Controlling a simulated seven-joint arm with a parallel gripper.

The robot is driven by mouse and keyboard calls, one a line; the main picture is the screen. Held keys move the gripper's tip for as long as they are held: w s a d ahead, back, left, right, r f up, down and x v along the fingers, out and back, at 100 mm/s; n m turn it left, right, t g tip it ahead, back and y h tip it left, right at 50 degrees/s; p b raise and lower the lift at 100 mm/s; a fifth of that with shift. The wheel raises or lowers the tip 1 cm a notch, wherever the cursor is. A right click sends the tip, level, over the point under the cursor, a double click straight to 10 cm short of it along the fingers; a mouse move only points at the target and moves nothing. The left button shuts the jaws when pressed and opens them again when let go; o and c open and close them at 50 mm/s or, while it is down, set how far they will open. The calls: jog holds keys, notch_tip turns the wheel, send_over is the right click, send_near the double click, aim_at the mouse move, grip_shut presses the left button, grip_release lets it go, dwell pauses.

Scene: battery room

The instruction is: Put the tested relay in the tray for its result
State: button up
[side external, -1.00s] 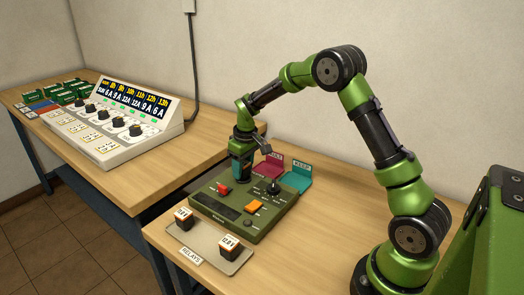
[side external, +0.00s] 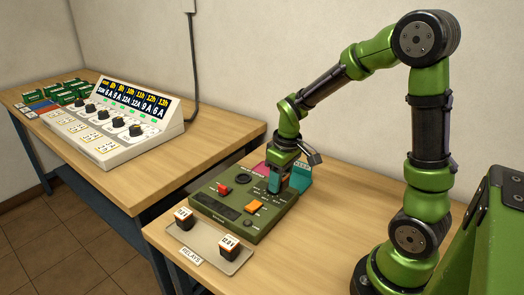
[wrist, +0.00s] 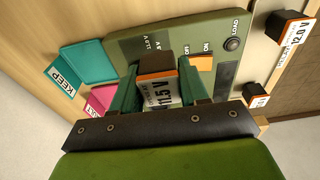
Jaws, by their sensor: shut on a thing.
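My gripper (side external: 275,185) is shut on a black relay with an orange band and a white label (wrist: 162,92), which reads 11.5 V in the wrist view. In the side view my fingers largely hide the relay. They appear over the back right part of the green tester (side external: 259,226), in front of the trays; the exact height is hard to tell. The round socket (side external: 243,179) on the tester is empty. The teal KEEP tray (wrist: 89,58) lies behind the tester. The magenta tray (wrist: 102,98) is beside it, its label partly hidden.
Two other relays (side external: 184,217) (side external: 230,247), one marked 12.0 V, stand on the RELAYS plate (side external: 207,241) at the front. A sloped console (side external: 110,130) stands on the left table.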

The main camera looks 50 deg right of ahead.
jog(key=shift+m, duration=0.4)
jog(key=d+f, duration=0.1)
jog(key=d, duration=0.1)
jog(key=d+f, duration=0.1)
jog(key=d, duration=0.2)
jog(key=d+f, duration=0.1)
jog(key=d, duration=0.1)
jog(key=shift+s+d+f, duration=0.15)
jog(key=shift+s+d, duration=0.2)
jog(key=shift+s, duration=0.05)
send_over(265, 171)
jog(key=shift+s+f+n, duration=0.35)
jog(key=shift+f+n, duration=0.05)
jog(key=shift+f, duration=2)
jog(key=shift+f, duration=0.1)
jog(key=o, duration=0.8)
